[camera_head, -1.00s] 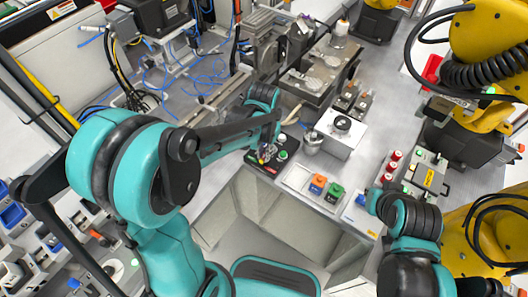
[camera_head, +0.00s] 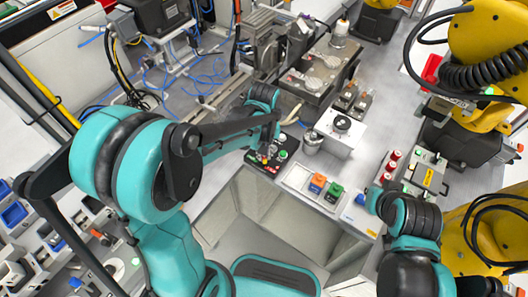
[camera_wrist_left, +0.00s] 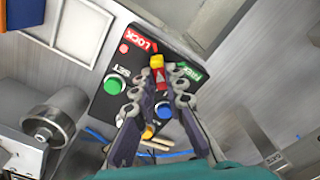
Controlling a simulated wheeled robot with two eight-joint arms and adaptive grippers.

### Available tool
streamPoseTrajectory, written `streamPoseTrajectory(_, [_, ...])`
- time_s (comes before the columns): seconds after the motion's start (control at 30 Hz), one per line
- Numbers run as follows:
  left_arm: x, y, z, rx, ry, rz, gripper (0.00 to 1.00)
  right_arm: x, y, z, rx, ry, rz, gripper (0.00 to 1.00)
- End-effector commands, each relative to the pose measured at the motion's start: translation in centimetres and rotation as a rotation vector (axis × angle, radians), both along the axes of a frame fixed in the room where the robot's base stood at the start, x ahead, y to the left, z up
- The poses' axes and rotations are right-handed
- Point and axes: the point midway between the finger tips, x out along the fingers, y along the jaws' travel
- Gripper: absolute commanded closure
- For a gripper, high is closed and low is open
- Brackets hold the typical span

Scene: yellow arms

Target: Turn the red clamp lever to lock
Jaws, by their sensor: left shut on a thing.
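The red clamp lever (camera_wrist_left: 159,77) has a white arrow and a yellow tip. It stands on a black panel (camera_wrist_left: 137,62) marked LOCK in red and FREE in green. In the left wrist view the yellow tip lies between the two labels. My left gripper (camera_wrist_left: 158,82) is shut on the lever, one finger on each side; its fingers hide the lever's lower part. In the head view the left gripper (camera_head: 267,153) is small at the panel (camera_head: 287,146), and the lever cannot be made out clearly. My right gripper does not show, only right arm links.
The panel has a green button (camera_wrist_left: 114,85) beside SET and a blue button (camera_wrist_left: 163,110). A metal cylinder (camera_wrist_left: 55,117) stands beside it. In the head view a tray with an orange block (camera_head: 317,183) and a green block (camera_head: 334,192) lies to the right.

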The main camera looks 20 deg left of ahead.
Motion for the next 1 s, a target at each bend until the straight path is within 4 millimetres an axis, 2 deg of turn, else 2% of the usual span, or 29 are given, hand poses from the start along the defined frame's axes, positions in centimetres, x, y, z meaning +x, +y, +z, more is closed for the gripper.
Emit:
streamPoseTrajectory(0.5, [-0.08, -0.02, -0.07, -0.001, 0.002, 0.017, 1.00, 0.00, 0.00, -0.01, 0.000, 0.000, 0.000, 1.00])
streamPoseTrajectory(0.53, [-0.08, -0.02, -0.07, -0.001, 0.002, 0.017, 0.80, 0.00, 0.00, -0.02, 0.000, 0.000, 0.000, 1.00])
streamPoseTrajectory(0.6, [-0.07, -0.02, -0.06, -0.001, 0.002, 0.016, 0.67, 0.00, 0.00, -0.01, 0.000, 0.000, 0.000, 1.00])
streamPoseTrajectory(0.87, [-0.04, -0.01, -0.01, 0.000, 0.001, 0.016, 0.67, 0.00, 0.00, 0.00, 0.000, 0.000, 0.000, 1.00])
streamPoseTrajectory(1.0, [-0.03, -0.01, 0.82, 0.000, 0.000, 0.016, 0.67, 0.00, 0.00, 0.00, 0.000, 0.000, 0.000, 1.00])
